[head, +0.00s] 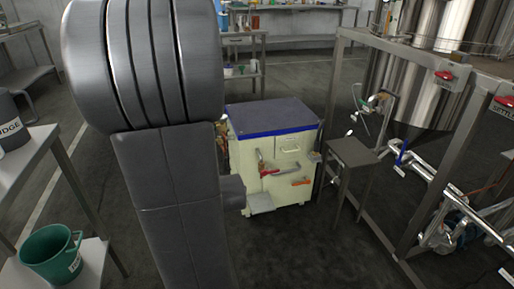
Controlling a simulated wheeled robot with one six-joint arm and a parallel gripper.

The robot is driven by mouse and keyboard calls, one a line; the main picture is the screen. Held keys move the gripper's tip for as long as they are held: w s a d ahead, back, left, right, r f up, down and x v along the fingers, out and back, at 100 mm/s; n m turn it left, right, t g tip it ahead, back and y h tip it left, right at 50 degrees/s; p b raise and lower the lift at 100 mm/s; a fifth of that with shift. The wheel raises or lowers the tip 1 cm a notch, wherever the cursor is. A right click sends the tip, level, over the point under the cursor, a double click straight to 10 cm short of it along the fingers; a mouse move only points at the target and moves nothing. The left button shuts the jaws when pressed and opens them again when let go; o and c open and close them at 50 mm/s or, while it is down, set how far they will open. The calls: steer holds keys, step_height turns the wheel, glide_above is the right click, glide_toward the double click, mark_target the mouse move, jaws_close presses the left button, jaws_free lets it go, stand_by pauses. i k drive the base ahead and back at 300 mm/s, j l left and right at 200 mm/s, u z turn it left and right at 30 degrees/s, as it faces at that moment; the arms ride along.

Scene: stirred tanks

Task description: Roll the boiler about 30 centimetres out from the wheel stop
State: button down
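A cream cabinet on small castors with a dark, blue-edged top (272,116) stands on the floor at the centre; it looks like the boiler. Its front (292,198) carries a bar handle, a red-handled valve (268,173) and an orange handle (301,183). A pale grey plate (261,203) sits low at its front left. My arm fills the left middle and covers the cabinet's left side. A dark block of my arm reaches close to the cabinet's left front; contact cannot be told. My gripper's fingers are not visible. I cannot make out the wheel stop.
A small dark metal stand (354,152) is close to the cabinet's right. A steel frame with pipes and valves (409,155) and a large tank (412,85) fill the right. A bench with a green bucket (51,254) is at left. Floor (300,250) in front is clear.

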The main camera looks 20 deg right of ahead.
mark_target(255, 125)
steer(key=i+l, duration=0.2)
steer(key=l, duration=0.2)
steer(key=i+l, duration=0.2)
steer(key=l, duration=0.15)
steer(key=i+l, duration=0.2)
steer(key=l, duration=0.2)
steer(key=z, duration=0.05)
